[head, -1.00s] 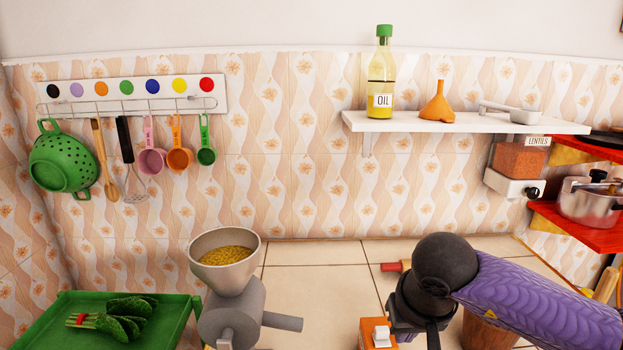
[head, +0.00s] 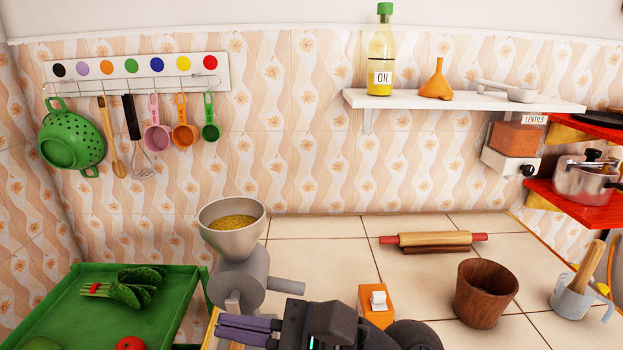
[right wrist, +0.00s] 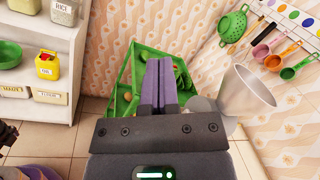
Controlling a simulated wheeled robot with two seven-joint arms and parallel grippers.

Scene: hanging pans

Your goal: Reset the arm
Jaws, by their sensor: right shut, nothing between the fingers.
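My right gripper (head: 222,329) is low in the head view, its purple fingers pointing left. It is shut and empty. In the right wrist view its two fingers (right wrist: 161,65) lie together with nothing between them. In the head view the fingers are in front of the base of the grey grinder (head: 238,275); I cannot tell whether they touch it. The grinder's funnel (head: 225,243) holds yellow grains. My left gripper is not in view.
A green tray (head: 60,318) with leafy greens is at left. An orange switch box (head: 376,312), wooden cup (head: 486,295), rolling pin (head: 432,239) and mortar (head: 575,298) stand on the tiled counter. Utensils hang from the rack (head: 135,70). A white shelf (head: 440,100) holds oil.

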